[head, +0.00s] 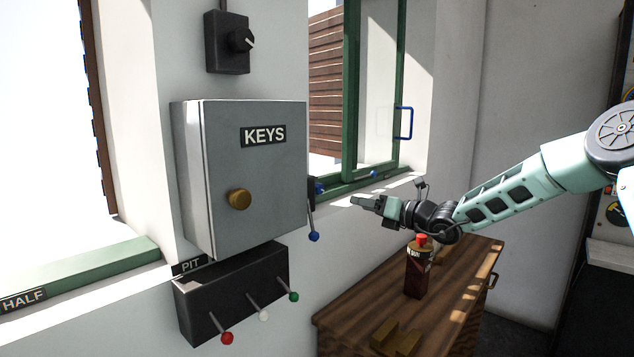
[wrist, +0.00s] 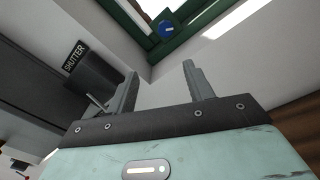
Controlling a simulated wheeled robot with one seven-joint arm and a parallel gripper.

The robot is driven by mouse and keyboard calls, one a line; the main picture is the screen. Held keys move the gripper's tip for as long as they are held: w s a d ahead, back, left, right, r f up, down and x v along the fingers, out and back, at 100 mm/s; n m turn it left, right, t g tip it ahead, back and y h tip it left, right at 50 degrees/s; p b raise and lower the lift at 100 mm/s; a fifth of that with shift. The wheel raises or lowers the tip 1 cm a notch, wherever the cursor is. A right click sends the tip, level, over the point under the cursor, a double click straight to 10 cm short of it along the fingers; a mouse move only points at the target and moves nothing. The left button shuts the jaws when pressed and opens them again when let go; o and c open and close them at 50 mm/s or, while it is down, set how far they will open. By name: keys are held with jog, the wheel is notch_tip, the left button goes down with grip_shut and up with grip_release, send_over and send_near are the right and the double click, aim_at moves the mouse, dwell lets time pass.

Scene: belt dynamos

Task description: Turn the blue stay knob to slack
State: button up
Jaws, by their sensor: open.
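A small blue knob (head: 373,174) sits low on the green window frame, behind my gripper. In the wrist view the round blue knob (wrist: 167,29) shows a pale mark and lies beyond the fingers, at the corner of the green frame. My gripper (head: 355,201) is open and empty in front of the sill, pointing left in the head view. In the wrist view its two fingers (wrist: 160,70) stand apart with nothing between them, clear of the knob. The knob's setting is too small to read.
A box labelled SHUTTER (wrist: 92,72) with a lever is close to the left finger. A blue-tipped lever (head: 313,237) hangs beside the KEYS cabinet (head: 250,185). A red-capped bottle (head: 418,270) stands on the wooden cabinet (head: 345,318) below my arm. A blue handle (head: 410,123) is on the window.

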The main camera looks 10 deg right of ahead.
jog(key=w+d, duration=0.1)
jog(key=p, duration=0.7)
send_near(321, 190)
jog(key=shift+m+t, duration=0.3)
jog(key=shift+m, duration=0.1)
jog(key=x, duration=0.8)
jog(key=shift+w+a, duration=0.1)
jog(key=shift+a, duration=0.15)
jog(key=shift+f+x, duration=0.2)
jog(key=shift+x, duration=0.7)
jog(key=c, duration=1)
